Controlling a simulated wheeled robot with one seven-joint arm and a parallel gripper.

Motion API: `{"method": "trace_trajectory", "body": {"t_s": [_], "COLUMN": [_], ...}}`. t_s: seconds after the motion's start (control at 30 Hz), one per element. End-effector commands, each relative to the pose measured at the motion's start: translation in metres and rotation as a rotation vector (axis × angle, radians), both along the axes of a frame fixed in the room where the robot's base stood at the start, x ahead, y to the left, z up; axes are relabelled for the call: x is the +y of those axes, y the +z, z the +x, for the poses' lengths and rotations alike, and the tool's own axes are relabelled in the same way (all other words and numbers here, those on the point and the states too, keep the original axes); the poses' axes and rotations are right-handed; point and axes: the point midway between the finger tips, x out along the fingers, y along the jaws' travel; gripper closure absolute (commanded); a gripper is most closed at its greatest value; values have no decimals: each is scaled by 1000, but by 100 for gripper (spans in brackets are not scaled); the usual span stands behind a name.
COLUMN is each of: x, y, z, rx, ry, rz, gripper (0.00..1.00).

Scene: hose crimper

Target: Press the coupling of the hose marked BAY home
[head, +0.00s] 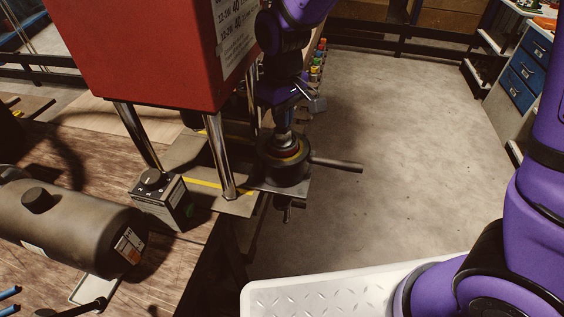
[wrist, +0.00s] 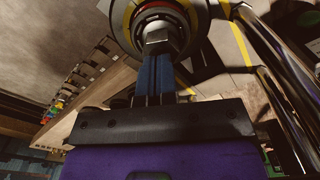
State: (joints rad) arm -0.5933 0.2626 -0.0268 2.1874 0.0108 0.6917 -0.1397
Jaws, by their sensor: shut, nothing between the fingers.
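A dark round crimping head (head: 284,172) with a yellow ring sits on a small plate at the front of the press, with a bar handle (head: 338,164) sticking out to the right. In the wrist view, a grey metal piece, likely the coupling (wrist: 160,36), sits in the middle of the ringed opening (wrist: 142,8). My gripper (head: 284,132) points down over the head, and its blue fingers (wrist: 156,58) are shut and empty. Their tips are at or just above the metal piece; I cannot tell whether they touch. No BAY mark is readable, and the hose is hidden.
The red press housing (head: 150,45) stands on chrome columns (head: 218,155) close to my arm's left. A control box (head: 164,200) and a dark cylinder (head: 75,225) are on the wooden bench. Several coloured pieces (head: 317,62) are behind my arm. The floor to the right is clear.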

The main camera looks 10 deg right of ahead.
Motion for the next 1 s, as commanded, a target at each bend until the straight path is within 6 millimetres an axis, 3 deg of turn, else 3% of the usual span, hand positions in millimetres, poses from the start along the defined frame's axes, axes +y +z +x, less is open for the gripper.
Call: {"method": "trace_trajectory", "body": {"t_s": [0.5, 1.0], "x": [0, 0], "y": [44, 50], "z": [0, 0], "rx": [-1, 0], "ry": [0, 0], "rz": [1, 0], "gripper": [100, 100]}}
